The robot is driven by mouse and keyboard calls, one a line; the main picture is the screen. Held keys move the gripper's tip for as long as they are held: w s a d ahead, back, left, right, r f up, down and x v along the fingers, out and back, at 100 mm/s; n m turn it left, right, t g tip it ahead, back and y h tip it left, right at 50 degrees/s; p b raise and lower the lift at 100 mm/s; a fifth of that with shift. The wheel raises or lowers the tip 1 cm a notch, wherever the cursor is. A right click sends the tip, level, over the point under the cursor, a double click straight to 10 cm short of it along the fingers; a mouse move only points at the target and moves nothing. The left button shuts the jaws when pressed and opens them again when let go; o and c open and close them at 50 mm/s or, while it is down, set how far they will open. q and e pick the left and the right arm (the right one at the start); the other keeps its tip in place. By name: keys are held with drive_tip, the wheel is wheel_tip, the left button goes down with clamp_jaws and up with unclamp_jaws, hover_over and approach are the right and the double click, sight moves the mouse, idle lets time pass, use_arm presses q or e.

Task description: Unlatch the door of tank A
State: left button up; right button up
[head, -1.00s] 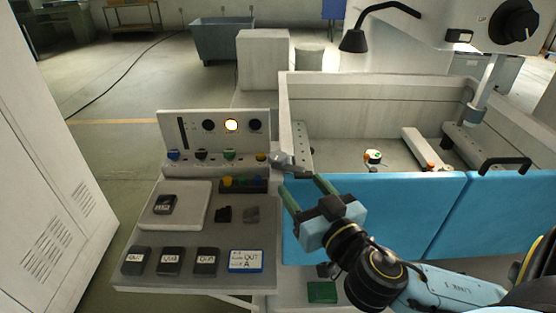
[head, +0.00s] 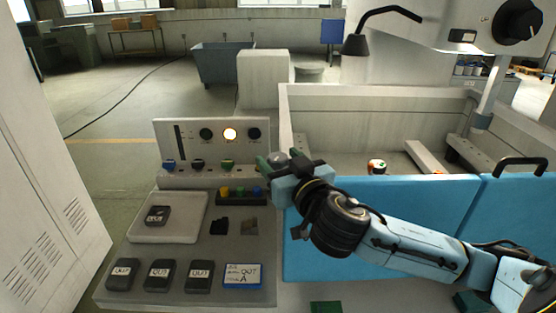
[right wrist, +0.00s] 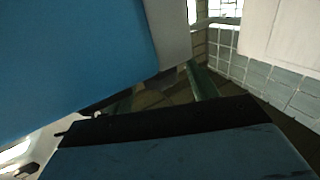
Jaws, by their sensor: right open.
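The tank (head: 370,103) is a pale open-topped box at the right of the head view. Its front has a left blue door panel (head: 390,230) and a right one (head: 520,215). My right gripper (head: 270,160) is open at the tank's near left corner, its green fingers pointing left towards the control panel. The corner latch is largely hidden behind the gripper. In the right wrist view the blue door (right wrist: 75,60) fills the upper left, close to the fingers. A dark shape (right wrist: 153,97) shows between the green fingers; I cannot tell whether they touch it. My left gripper is not in view.
A lamp (head: 355,44) hangs above the tank. A white cabinet stands at far left.

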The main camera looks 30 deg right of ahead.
drive_tip(key=shift+w+d, duration=0.1)
drive_tip(key=shift+w, duration=0.55)
drive_tip(key=c, duration=1)
drive_tip(key=shift+o, duration=0.2)
